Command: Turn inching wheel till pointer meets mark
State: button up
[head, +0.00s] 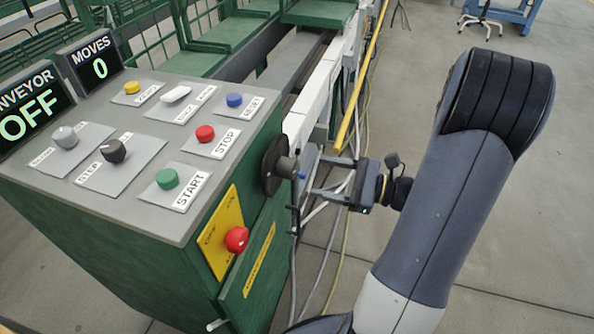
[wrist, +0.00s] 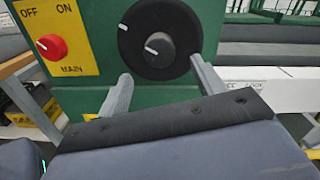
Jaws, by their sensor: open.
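The inching wheel (wrist: 180,22) is a black disc with a dark grey hub (wrist: 168,52) on the green side of the console. It also shows edge-on in the head view (head: 272,166). One short white line is on the hub, left of its middle. Another white mark is at the disc's upper left rim. The two lie on the same side; I cannot tell whether they line up exactly. My gripper (head: 312,178) is open and empty, facing the wheel. In the wrist view its fingers (wrist: 161,70) stand left and right of the hub, slightly below it, with no contact visible.
A red MAIN switch (head: 237,239) on a yellow plate is left of the wheel. The console top holds several buttons and knobs, including green START (head: 167,178) and red STOP (head: 205,132). Displays read conveyor OFF (head: 28,118) and moves 0 (head: 100,68). Floor to the right is open.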

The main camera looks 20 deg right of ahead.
aim_at(296, 170)
jog(key=shift+x, duration=3.5)
jog(key=shift+c, duration=0.3)
